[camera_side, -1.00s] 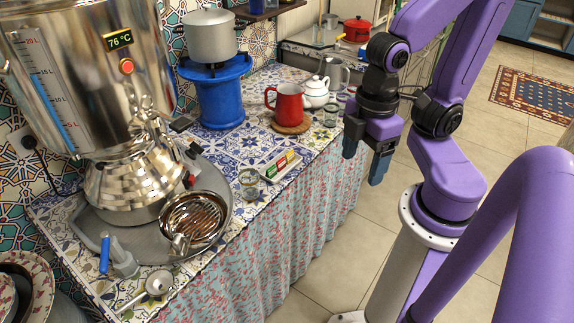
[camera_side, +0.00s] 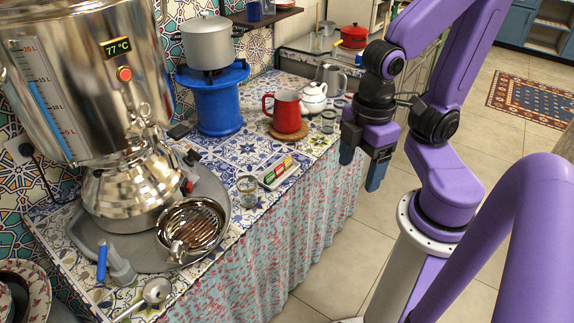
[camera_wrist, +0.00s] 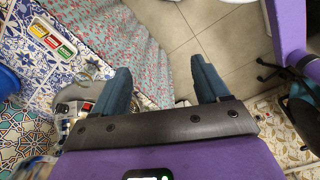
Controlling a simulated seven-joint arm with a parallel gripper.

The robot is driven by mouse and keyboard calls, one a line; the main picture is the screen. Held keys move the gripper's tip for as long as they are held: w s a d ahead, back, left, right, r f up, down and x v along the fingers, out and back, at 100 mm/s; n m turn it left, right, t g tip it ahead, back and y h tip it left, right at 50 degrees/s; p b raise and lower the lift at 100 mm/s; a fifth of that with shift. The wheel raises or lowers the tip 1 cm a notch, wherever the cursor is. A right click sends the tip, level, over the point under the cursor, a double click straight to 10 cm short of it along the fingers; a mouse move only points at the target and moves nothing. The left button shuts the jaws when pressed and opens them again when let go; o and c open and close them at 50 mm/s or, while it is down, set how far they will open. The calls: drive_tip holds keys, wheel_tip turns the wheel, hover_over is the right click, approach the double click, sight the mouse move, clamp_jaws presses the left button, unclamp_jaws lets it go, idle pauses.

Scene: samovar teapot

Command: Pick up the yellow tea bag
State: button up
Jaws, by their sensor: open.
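A small white tray (camera_side: 262,184) on the tiled counter holds a row of coloured tea bags. My gripper (camera_side: 362,170) is open and empty, right of the tray and out past the counter's front edge. In the wrist view its two blue fingers (camera_wrist: 162,88) are wide apart over the floor.
A glass (camera_side: 247,188) stands just left of the tray. A red mug (camera_side: 287,112) on a round mat, a white teapot (camera_side: 313,98) and small glasses stand behind. The large samovar (camera_side: 120,190) and its drip bowl (camera_side: 192,226) fill the left. Bare floor lies below my gripper.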

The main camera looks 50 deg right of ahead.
drive_tip(key=c, duration=0.5)
